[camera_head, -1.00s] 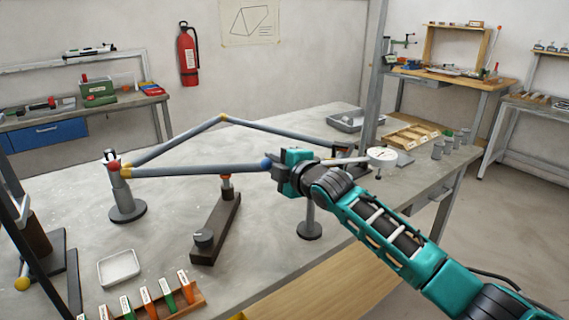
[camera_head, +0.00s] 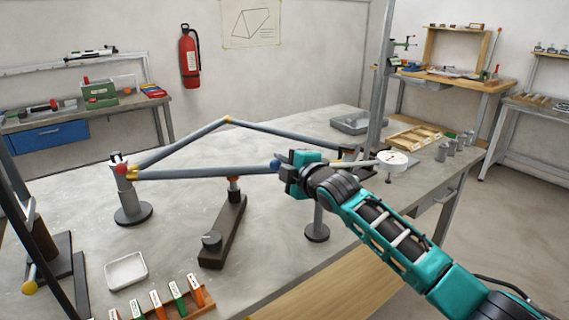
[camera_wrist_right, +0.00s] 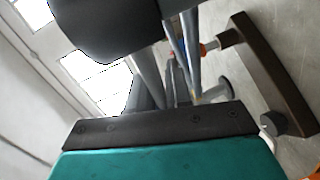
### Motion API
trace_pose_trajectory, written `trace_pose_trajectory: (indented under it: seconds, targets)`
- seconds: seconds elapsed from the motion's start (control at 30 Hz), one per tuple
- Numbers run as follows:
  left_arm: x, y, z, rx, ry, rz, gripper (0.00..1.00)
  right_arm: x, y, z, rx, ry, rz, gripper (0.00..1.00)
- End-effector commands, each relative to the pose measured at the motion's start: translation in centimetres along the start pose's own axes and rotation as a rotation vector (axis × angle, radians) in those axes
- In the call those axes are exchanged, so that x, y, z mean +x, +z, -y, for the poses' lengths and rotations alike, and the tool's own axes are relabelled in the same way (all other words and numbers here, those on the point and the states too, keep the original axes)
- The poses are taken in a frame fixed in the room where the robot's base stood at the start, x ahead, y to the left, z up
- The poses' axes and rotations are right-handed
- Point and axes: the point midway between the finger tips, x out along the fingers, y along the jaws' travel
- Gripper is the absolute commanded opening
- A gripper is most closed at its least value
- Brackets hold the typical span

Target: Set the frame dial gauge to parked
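The dial gauge (camera_head: 392,160) has a white round face and sits on a pale arm at the right side of the bench, behind my right forearm. Its reading is too small to tell. My right gripper (camera_head: 285,174) is at the blue ball end (camera_head: 275,165) of the lower grey frame tube (camera_head: 205,173), left of the gauge and apart from its face. The gripper hides part of the tube joint and the inner end of the gauge arm. Its fingers are not clear enough to tell open from shut. The right wrist view shows grey tubes (camera_wrist_right: 192,60) beyond the gripper. My left gripper is out of view.
A post (camera_head: 131,195) holds the tubes at left. A brown bar with a knob (camera_head: 222,235) lies under the lower tube. A white tray (camera_head: 126,269) and a rack of colored tags (camera_head: 208,300) are in front. A tall grey upright (camera_head: 380,80) stands behind the gauge.

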Motion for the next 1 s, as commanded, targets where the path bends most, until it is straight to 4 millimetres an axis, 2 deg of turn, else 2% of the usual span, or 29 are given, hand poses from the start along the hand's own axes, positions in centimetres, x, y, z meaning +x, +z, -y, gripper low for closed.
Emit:
trace_pose_trajectory:
  seconds: [0.03,0.2,0.57,0.77,1.0]
  targets:
    - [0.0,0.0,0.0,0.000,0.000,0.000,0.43,0.1,-1.1,-0.4,0.003,0.010,-0.020,0.23]
    - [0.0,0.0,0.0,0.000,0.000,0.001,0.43,0.1,-1.0,-0.3,0.002,0.008,-0.018,0.38]
    - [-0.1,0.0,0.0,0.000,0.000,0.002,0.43,-0.5,-0.5,-0.2,0.001,0.004,-0.009,0.38]
    - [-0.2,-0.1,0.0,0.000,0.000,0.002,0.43,-2.6,-0.5,-0.1,0.000,0.002,-0.008,0.38]
    - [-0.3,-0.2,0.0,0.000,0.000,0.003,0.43,-6.3,-0.5,-0.1,0.000,0.003,-0.010,0.38]
